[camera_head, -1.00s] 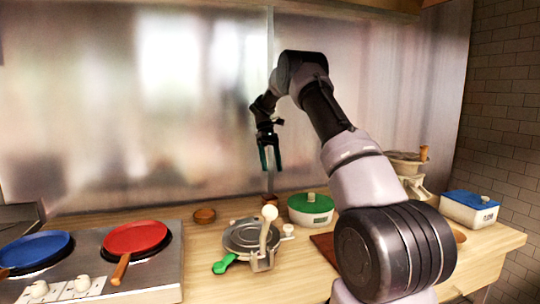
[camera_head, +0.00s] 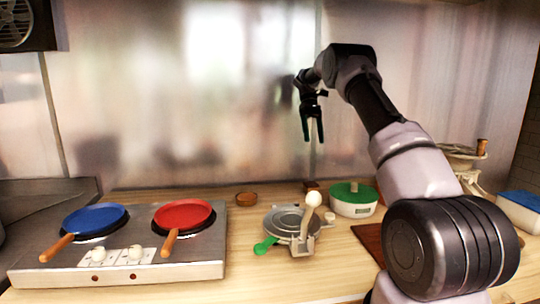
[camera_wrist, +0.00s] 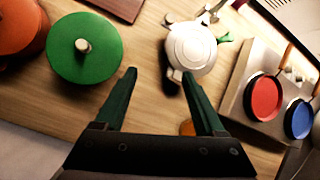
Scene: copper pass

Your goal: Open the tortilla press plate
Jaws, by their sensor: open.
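The tortilla press (camera_head: 287,221) is a round grey metal device on the wooden counter in the head view. The plate looks closed, lying flat. In the wrist view the press (camera_wrist: 191,50) appears as a pale disc beyond the fingertips. My gripper (camera_head: 313,138) hangs in the air above and behind the press, fingers down, open and empty. It also frames the wrist view (camera_wrist: 158,88), touching nothing.
A stove with a blue pan (camera_head: 94,219) and a red pan (camera_head: 183,214) stands left. A green-lidded pot (camera_head: 353,199) is right of the press, near a brown board (camera_head: 369,240). A small wooden bowl (camera_head: 246,199) sits behind.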

